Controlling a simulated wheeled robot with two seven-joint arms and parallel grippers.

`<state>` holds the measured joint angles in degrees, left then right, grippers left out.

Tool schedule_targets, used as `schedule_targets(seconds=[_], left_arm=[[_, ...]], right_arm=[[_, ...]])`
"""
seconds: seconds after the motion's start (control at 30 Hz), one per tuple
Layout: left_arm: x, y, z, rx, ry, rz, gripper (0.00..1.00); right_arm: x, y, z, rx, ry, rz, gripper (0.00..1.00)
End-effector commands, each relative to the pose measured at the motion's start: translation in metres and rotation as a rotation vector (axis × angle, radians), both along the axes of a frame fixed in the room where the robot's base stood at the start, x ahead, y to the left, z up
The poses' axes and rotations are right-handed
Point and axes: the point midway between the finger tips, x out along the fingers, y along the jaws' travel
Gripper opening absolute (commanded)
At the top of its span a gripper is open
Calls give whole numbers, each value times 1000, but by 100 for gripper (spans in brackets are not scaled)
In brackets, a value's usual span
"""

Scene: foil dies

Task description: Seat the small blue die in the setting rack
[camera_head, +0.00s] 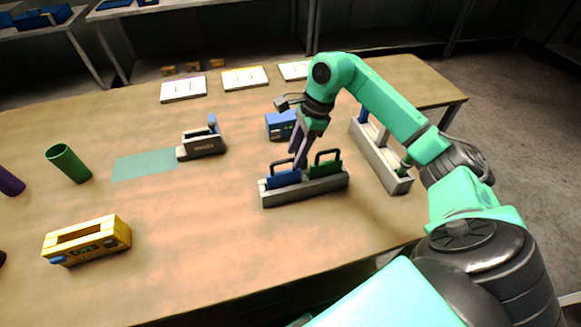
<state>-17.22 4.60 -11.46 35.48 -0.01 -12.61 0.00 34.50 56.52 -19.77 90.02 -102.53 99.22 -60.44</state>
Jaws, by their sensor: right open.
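A small blue die (284,179) with a dark loop handle sits at the left end of a low grey rack (306,191) near the middle of the table. A green die (325,168) with a similar handle sits beside it in the same rack. My right gripper (299,160) is open and points down at the blue die's handle, partly covering the space between the two dies. I cannot tell whether its fingers touch the handle. A second, longer grey rack (376,164) stands to the right, partly hidden by my right arm. My left gripper is out of view.
A blue box (279,125) stands behind the front rack. A stamping device (203,145) and a teal mat (144,164) lie to the left. A green cup (68,163) and a yellow box (87,240) are farther left. The front middle of the table is clear.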

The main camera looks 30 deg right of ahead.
Motion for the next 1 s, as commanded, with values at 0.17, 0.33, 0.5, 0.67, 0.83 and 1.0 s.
schedule_targets(seconds=[0.17,0.33,0.5,0.67,0.83,1.0], left_arm=[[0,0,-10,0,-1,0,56],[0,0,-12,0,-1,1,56],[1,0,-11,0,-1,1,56],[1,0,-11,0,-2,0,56],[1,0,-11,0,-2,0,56],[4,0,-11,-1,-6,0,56]], right_arm=[[-2,-12,37,0,-4,0,50],[-4,-17,55,0,0,0,50],[-5,-17,57,0,1,0,50],[-5,-17,57,0,1,0,50],[-5,-17,57,1,1,0,50],[-5,-17,57,0,1,1,50]])
